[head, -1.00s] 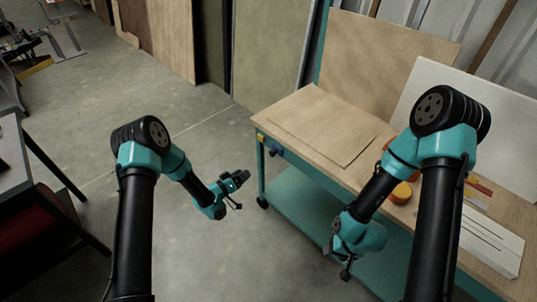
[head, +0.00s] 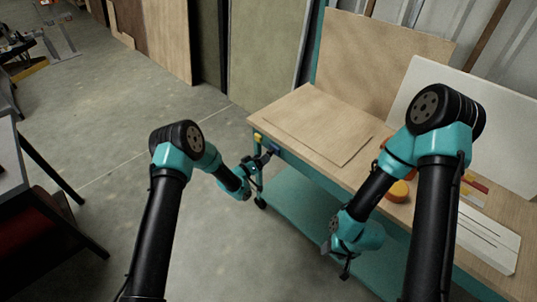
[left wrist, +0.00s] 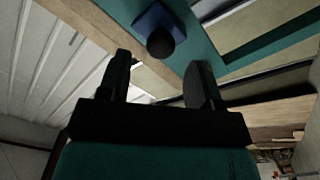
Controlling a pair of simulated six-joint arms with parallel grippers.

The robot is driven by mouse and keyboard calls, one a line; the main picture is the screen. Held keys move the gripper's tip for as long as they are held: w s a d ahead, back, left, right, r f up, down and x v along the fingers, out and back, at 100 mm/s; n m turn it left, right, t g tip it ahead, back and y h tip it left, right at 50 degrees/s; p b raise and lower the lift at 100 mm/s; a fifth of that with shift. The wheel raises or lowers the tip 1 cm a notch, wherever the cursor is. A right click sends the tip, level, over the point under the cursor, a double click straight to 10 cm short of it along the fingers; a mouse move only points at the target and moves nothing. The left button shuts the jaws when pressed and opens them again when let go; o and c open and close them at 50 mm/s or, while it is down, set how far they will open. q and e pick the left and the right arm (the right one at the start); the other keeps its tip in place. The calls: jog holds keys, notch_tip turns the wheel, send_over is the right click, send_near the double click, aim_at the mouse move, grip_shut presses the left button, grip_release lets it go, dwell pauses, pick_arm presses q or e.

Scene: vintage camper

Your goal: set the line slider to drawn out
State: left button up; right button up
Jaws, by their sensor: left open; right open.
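A blue block with a round black knob (left wrist: 160,42) is on the teal front rail of the workbench; I take it for the line slider. In the head view the blue block (head: 275,149) is partly hidden by my left gripper (head: 265,158). In the left wrist view my left gripper (left wrist: 160,75) is open, with the knob just beyond and between its fingertips. Nothing is between the fingers; I cannot tell whether they touch the knob. My right gripper (head: 346,268) hangs empty in front of the bench, its fingers hard to make out.
A yellow part (head: 257,137) sits on the rail left of the blue block. The wooden bench top (head: 290,105) carries a thin board, an orange-red round thing (head: 398,191) and a white slotted panel (head: 488,238). A teal lower shelf (head: 300,205) lies beneath.

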aim_at(272, 152)
pick_arm(q)
jog(key=shift+x, duration=2.3)
grip_shut()
